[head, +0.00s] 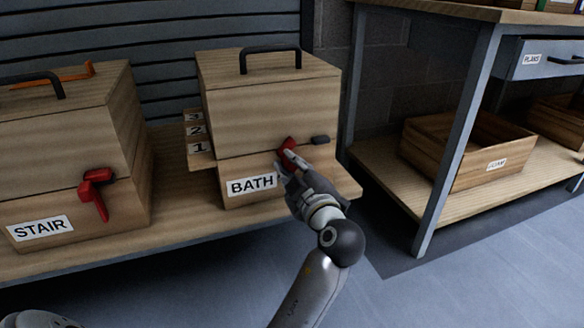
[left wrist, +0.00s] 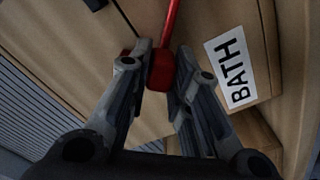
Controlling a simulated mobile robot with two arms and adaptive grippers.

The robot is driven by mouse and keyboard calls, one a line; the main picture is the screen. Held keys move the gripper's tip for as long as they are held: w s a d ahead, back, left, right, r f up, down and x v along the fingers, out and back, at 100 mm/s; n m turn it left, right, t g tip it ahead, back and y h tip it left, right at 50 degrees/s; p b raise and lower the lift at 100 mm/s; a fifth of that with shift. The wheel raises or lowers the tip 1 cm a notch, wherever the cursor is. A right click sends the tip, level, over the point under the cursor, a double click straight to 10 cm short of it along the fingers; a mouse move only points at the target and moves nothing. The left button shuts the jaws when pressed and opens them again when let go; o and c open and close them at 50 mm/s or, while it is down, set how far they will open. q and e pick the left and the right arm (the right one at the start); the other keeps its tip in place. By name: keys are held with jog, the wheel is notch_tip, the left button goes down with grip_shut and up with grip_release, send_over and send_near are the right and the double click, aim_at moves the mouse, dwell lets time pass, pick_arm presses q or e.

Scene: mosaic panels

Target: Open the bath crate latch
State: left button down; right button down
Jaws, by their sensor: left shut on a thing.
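The bath crate (head: 270,115) is a wooden box with a dark top handle and a white BATH label (head: 252,185), standing on a low wooden shelf. Its red latch (head: 287,146) is on the front, at the seam between lid and base. A small dark fitting (head: 320,139) sits to the right of the latch. My left gripper (head: 284,166) is at the crate front, shut on the latch and partly hiding it. In the left wrist view the red latch (left wrist: 160,72) sits between the fingertips (left wrist: 163,58), with a thin red bar running up from it. My right gripper is out of view.
The stair crate (head: 60,150) stands to the left, with its own red latch (head: 95,190) hanging down. Numbered tabs (head: 197,131) stick out at the bath crate's left side. A metal-legged bench (head: 455,140) with an open wooden crate (head: 465,150) stands to the right.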

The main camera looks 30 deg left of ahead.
pick_arm(q)
jog(key=c, duration=1.3)
grip_release()
